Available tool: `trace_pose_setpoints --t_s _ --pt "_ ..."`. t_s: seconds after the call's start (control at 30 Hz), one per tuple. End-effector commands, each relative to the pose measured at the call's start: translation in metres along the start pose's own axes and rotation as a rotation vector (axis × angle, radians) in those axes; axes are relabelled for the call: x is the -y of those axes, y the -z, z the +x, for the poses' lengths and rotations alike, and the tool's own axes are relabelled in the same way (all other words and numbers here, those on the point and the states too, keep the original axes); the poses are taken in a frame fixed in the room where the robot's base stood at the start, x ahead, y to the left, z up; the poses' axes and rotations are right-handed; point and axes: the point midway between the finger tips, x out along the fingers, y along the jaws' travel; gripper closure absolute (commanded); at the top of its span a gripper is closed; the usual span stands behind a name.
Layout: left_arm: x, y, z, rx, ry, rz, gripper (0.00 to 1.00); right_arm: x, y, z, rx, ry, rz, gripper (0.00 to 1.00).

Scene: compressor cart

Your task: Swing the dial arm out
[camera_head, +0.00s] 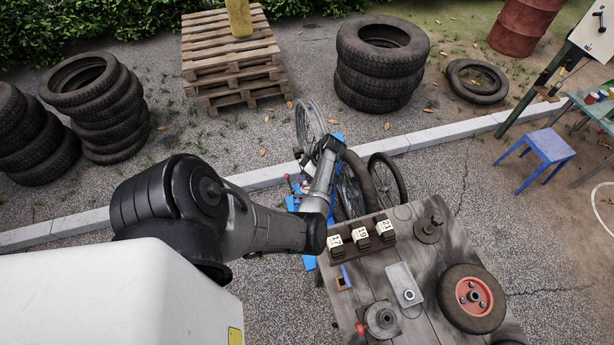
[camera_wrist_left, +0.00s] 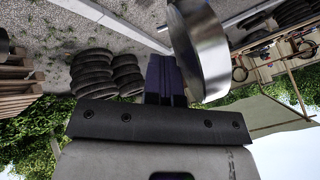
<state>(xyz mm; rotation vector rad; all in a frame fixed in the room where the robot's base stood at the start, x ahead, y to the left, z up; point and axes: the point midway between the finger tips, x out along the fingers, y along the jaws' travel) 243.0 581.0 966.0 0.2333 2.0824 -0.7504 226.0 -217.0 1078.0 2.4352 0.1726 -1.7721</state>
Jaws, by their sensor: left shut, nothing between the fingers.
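My left gripper (camera_head: 303,166) is at the end of my left arm, small and partly hidden by the wrist, over the blue cart parts (camera_head: 309,262) beyond the workbench. In the left wrist view its dark fingers (camera_wrist_left: 165,72) are together with nothing between them. A round, shiny metal housing (camera_wrist_left: 203,50), which looks like the dial, stands right beside the fingers. I cannot tell whether they touch it. The arm that carries the dial cannot be made out in either view. My right gripper is not in view.
A wooden bench (camera_head: 425,258) holds numbered blocks (camera_head: 361,237), a red-hubbed wheel (camera_head: 472,298) and metal parts. Bicycle wheels (camera_head: 387,181) stand close to the gripper. Tyre stacks (camera_head: 382,75) and pallets (camera_head: 230,60) lie behind the kerb. A blue stool (camera_head: 548,146) stands at right.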

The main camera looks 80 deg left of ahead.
Motion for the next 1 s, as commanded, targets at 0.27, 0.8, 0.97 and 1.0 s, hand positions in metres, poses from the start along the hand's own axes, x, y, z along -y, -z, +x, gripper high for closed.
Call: trace_pose_setpoints --t_s 0.27,0.8,0.97,1.0 --pt "0.003 -0.001 0.002 0.015 0.016 -0.025 1.00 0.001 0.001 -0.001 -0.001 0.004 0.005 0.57" --pt "-0.002 0.000 0.001 0.015 0.017 -0.026 1.00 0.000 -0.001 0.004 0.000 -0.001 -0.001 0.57" --pt "-0.020 0.005 -0.004 0.015 0.013 -0.028 1.00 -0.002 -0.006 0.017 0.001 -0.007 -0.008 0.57" --pt "-0.026 0.007 -0.005 0.014 0.012 -0.028 1.00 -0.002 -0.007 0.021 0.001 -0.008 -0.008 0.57"
